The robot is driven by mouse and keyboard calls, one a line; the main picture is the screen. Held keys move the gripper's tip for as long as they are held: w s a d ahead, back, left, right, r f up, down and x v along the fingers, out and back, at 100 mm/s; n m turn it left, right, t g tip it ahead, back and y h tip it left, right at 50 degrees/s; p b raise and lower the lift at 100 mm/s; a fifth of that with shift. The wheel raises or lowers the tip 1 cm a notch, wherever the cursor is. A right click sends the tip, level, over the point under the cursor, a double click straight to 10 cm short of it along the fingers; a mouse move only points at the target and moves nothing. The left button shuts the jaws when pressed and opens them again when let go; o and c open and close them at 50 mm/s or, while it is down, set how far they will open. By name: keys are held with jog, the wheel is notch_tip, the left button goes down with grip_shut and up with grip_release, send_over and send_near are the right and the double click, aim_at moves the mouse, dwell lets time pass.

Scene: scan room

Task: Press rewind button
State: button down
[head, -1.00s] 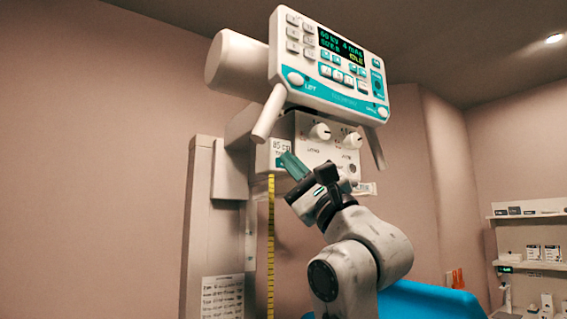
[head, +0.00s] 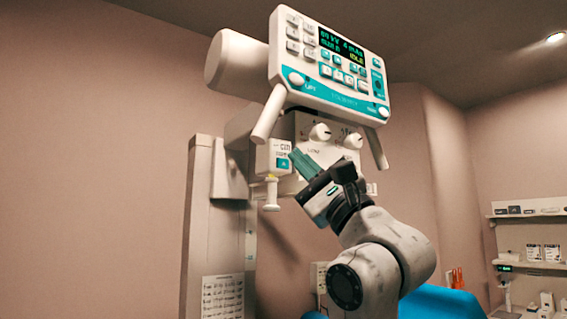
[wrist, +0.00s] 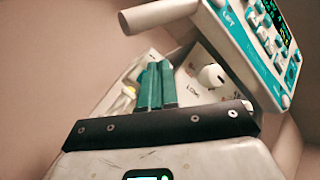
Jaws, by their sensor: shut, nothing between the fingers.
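A pale tape-measure housing (head: 264,152) with small print is fixed to the left side of the machine head. A teal square button (head: 283,162) on its lower right front is probably the rewind button. A short tape end with a pale pull tab (head: 271,194) hangs just below the housing. My gripper (head: 297,158) is shut and empty, its teal fingers pointing up-left just right of the button; I cannot tell whether they touch it.
The control panel (head: 335,70) with keys and a green display overhangs the fingers, with handle bars below it. White knobs (head: 320,133) sit behind my gripper. A grey column (head: 205,235) stands at left. A blue surface (head: 440,303) and wall shelves (head: 530,266) are right.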

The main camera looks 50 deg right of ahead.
jog(key=shift+s+a+p, duration=0.15)
jog(key=shift+s+a, duration=0.15)
jog(key=shift+s, duration=0.6)
jog(key=shift+s+a+p, duration=0.15)
jog(key=shift+s+a, duration=0.1)
jog(key=shift+s, duration=0.65)
